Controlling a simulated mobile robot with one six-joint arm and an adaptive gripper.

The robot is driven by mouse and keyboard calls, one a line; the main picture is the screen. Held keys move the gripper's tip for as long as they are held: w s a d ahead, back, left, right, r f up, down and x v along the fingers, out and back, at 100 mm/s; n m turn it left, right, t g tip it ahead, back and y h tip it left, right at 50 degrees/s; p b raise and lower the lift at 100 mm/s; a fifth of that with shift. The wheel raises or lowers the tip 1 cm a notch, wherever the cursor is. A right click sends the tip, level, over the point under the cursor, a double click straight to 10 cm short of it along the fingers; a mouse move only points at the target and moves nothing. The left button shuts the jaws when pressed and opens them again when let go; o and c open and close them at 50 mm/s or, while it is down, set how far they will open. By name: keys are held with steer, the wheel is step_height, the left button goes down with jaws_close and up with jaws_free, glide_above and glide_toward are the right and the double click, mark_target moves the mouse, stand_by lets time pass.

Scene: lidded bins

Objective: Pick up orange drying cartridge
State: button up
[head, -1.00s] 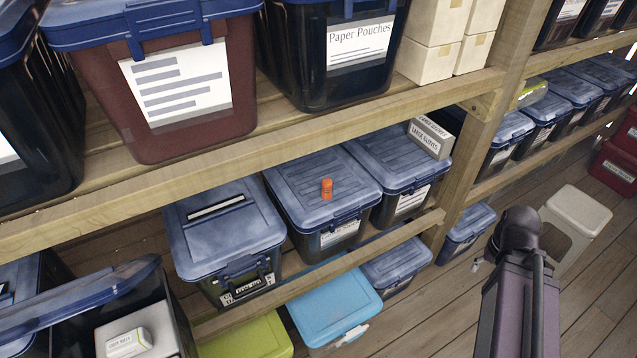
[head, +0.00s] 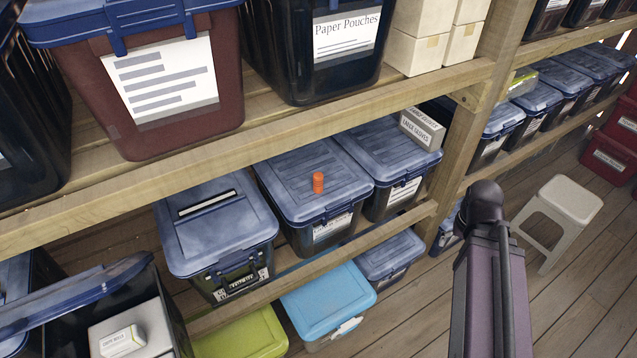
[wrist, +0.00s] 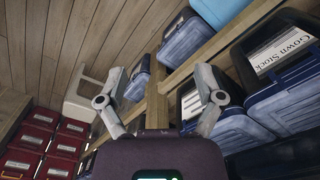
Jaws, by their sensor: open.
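The orange drying cartridge (head: 318,182) stands upright on the blue lid of a dark bin (head: 312,207) on the middle shelf in the head view. I cannot make it out in the wrist view. My gripper (wrist: 157,98) shows in the wrist view with its two grey fingers spread wide apart and nothing between them. In the head view only my arm shows, at the lower right, well apart from the cartridge; the gripper itself is not visible there.
A lidded bin (head: 217,232) stands left of the cartridge's bin. A small glove box (head: 422,128) lies on the bin to the right.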

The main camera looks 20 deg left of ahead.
mark_target(318, 176)
steer(key=w+a+f+n+t+y+b, duration=0.1)
steer(key=w+a+n+t+b, duration=0.1)
steer(key=a, duration=1.6)
steer(key=w+a+f+n+t+y+b, duration=0.1)
steer(key=a+n, duration=0.3)
steer(key=a, duration=1.4)
steer(key=shift+w+f+t+b, duration=0.3)
steer(key=shift+w+t+b, duration=0.2)
steer(key=shift+w, duration=0.4)
steer(key=shift+w, duration=0.1)
steer(key=shift+w+a, duration=0.9)
steer(key=shift+w, duration=0.6)
steer(key=shift+w+a, duration=0.85)
steer(key=shift+w, duration=0.6)
steer(key=shift+w+a, duration=0.9)
steer(key=shift+w, duration=0.6)
steer(key=shift+w+a, duration=0.25)
steer(key=shift+w, duration=0.2)
steer(key=shift+w+a+f+b, duration=0.25)
steer(key=shift+w+f+b, duration=0.1)
steer(key=shift+f+b, duration=0.15)
steer(key=shift+b+x, duration=1.75)
steer(key=shift+x, duration=0.25)
steer(key=shift+c, duration=0.2)
